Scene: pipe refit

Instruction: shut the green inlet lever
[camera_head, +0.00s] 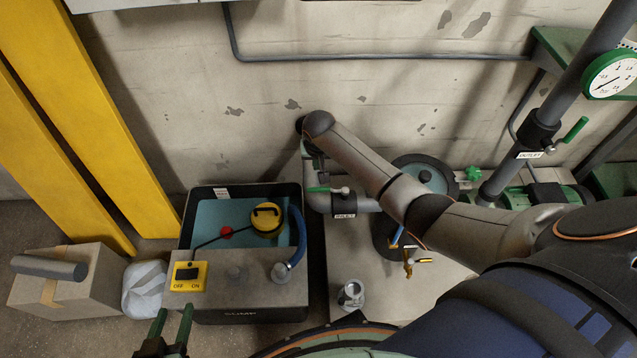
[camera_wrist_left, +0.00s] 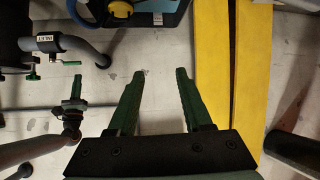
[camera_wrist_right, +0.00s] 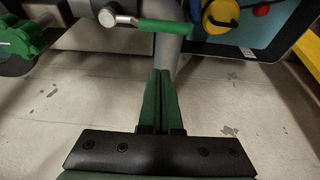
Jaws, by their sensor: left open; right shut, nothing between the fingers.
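The green inlet lever (camera_head: 322,189) extends left from its silver stem, in line with the short horizontal pipe labelled INLET (camera_head: 345,215). It also shows in the left wrist view (camera_wrist_left: 72,63) and across the top of the right wrist view (camera_wrist_right: 168,26). My right gripper (camera_wrist_right: 160,72) is shut and empty, its tips below the lever in that picture with a visible gap. In the head view my right wrist mostly hides it, near the wall behind the lever. My left gripper (camera_head: 172,318) is open and empty at the bottom left, in front of the sump box.
The sump box (camera_head: 250,317) stands left of the inlet pipe, with a yellow float (camera_head: 267,219) and blue hose (camera_head: 298,237). A second green lever (camera_head: 575,130) is on the outlet pipe. A cardboard box (camera_head: 60,290) and yellow posts (camera_head: 110,120) stand left. A can (camera_head: 351,294) sits in front.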

